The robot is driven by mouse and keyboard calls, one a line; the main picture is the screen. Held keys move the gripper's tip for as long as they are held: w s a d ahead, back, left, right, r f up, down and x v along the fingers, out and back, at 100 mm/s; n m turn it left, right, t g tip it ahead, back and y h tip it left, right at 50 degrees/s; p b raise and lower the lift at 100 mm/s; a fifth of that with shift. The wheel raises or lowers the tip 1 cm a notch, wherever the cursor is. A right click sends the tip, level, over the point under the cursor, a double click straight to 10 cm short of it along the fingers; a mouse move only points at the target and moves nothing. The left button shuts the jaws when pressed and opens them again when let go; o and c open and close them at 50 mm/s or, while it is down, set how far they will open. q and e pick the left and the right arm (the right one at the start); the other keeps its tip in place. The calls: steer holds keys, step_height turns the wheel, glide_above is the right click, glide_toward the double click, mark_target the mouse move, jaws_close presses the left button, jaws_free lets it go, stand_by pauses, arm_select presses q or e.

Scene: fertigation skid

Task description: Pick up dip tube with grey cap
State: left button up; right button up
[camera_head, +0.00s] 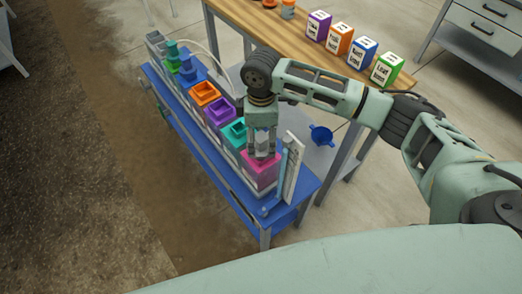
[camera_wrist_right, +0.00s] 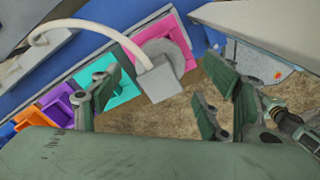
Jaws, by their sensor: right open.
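The grey cap (camera_wrist_right: 162,80) is a light grey block with a white hose (camera_wrist_right: 78,24) curving from it to the upper left in the wrist view. It is at the pink-topped container (camera_wrist_right: 124,42), the nearest on the blue skid; that container also shows in the head view (camera_head: 261,174). My right gripper (camera_head: 263,150) points down over this container. Its fingers are open, one on each side of the cap in the wrist view, with gaps visible. The dip tube below the cap is hidden. My left gripper is not in view.
Teal (camera_head: 235,132), purple (camera_head: 218,111) and orange (camera_head: 204,93) containers stand in a row behind. An upright white panel (camera_head: 291,170) is close to the right of my gripper. A wooden bench (camera_head: 262,22) holds several labelled blocks. A blue funnel-like part (camera_head: 321,135) is farther right.

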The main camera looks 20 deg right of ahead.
mark_target(261, 157)
steer(key=f, duration=0.4)
steer(key=shift+w, duration=0.2)
steer(key=shift+f, duration=0.2)
steer(key=c, duration=0.5)
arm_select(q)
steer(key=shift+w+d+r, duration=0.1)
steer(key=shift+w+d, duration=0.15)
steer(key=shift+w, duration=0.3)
arm_select(e)
steer(key=c, duration=0.8)
steer(key=shift+o, duration=0.2)
steer(key=shift+r, duration=0.1)
